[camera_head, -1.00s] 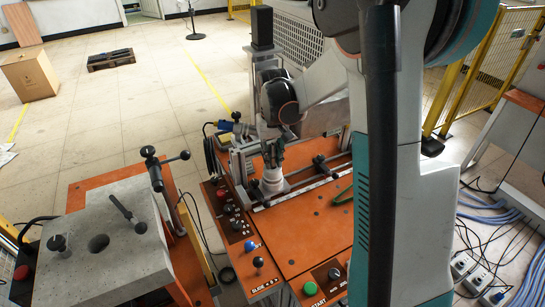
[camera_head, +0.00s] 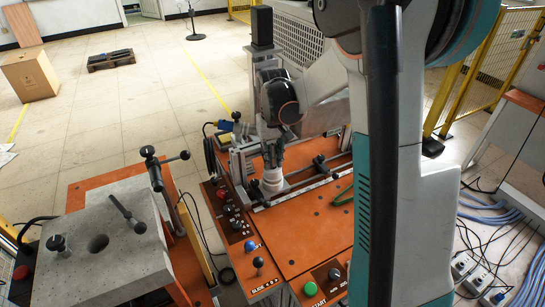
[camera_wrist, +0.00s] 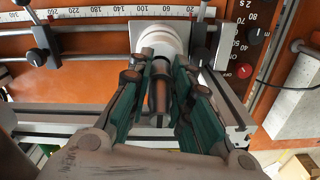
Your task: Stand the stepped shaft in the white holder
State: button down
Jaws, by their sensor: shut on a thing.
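My gripper (camera_head: 274,153) is over the orange bench, directly above the white holder (camera_head: 272,181) in the head view. In the wrist view, my gripper (camera_wrist: 162,92) has its two teal-padded fingers on either side of the stepped shaft (camera_wrist: 159,88), a dark metal piece, and is shut on it. The white holder (camera_wrist: 163,38), a round cup, lies just beyond the fingertips, lined up with the shaft. The shaft's far end is at or over the holder's mouth; I cannot tell whether it is inside. In the head view the shaft is mostly hidden by the fingers.
A metal rail with a white scale (camera_wrist: 95,12) runs beside the holder, with black clamp knobs (camera_wrist: 37,57). A control panel with knobs (camera_head: 232,212) is in front on the left. A grey block (camera_head: 98,255) on its own stand is at lower left.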

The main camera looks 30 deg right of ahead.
jog(key=shift+f+b, duration=0.5)
jog(key=shift+f, duration=0.15)
jog(key=c, duration=1.4)
grip_release()
jog(key=shift+r, duration=0.1)
notch_tip(320, 180, up, 12)
jog(key=shift+f, duration=0.1)
